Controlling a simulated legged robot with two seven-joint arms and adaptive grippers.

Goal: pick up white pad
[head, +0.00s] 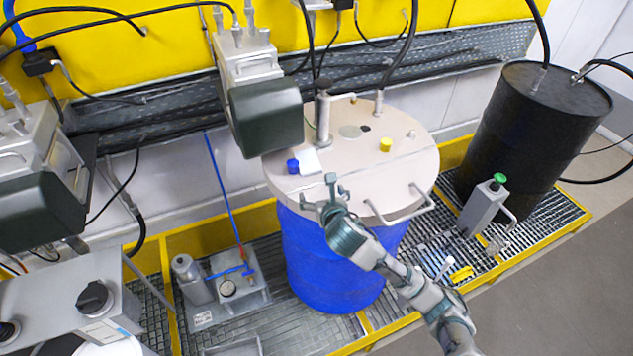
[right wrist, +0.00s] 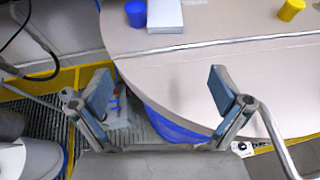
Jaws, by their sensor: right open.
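The white pad (head: 308,161) lies on the beige lid (head: 405,165) of the blue drum (head: 325,262), near the lid's left edge, right next to a blue cap (head: 292,166). In the right wrist view the pad (right wrist: 164,14) is at the top edge, partly cut off, beyond my fingers. My right gripper (head: 323,195) is open and empty, over the front left rim of the lid. In the right wrist view its two fingers (right wrist: 160,85) stand wide apart, with the lid edge between them. My left gripper is not in view.
A yellow cap (head: 385,145) and a silver upright fitting (head: 323,115) are on the lid. A metal handle (head: 402,207) sticks out at the front right. A dark-fronted machine (head: 262,105) hangs close behind the pad. A black drum (head: 530,135) stands at the right.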

